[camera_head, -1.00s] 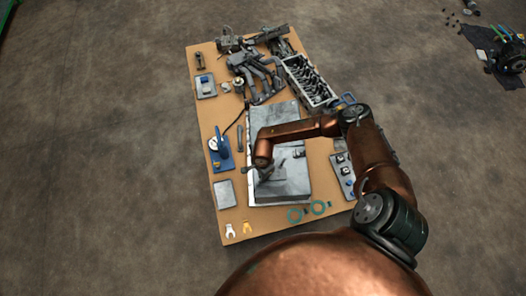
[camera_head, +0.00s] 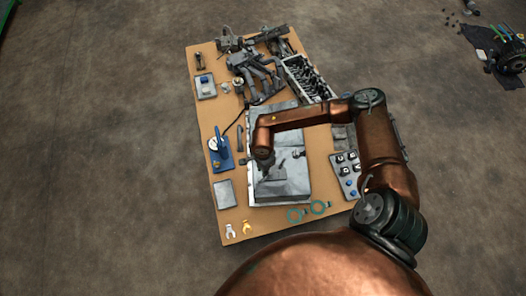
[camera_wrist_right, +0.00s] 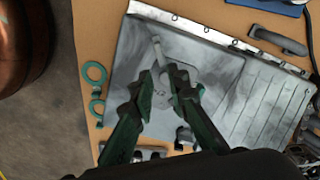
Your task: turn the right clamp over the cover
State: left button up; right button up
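The grey cover (camera_head: 285,188) is a flat square plate on the large metal block on the board. In the right wrist view the cover (camera_wrist_right: 215,75) lies under my right gripper (camera_wrist_right: 159,76). A thin pale bar, apparently the clamp (camera_wrist_right: 157,50), shows just beyond and between the fingertips, lying over the cover. Its lower end is partly hidden, and I cannot tell whether a finger touches it. The green fingers are apart. In the head view my right gripper (camera_head: 267,170) hangs over the cover's left part. My left gripper is not in view.
A dark stub (camera_head: 299,154) stands at the block's right side. A blue tool (camera_head: 218,150) is left of the block. Green rings (camera_head: 320,207) lie in front. A button panel (camera_head: 346,173) is at right, and engine parts (camera_head: 255,70) crowd the back.

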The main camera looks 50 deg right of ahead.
notch_tip(320, 180, up, 4)
jog(key=shift+f, duration=0.25)
dwell(0.5)
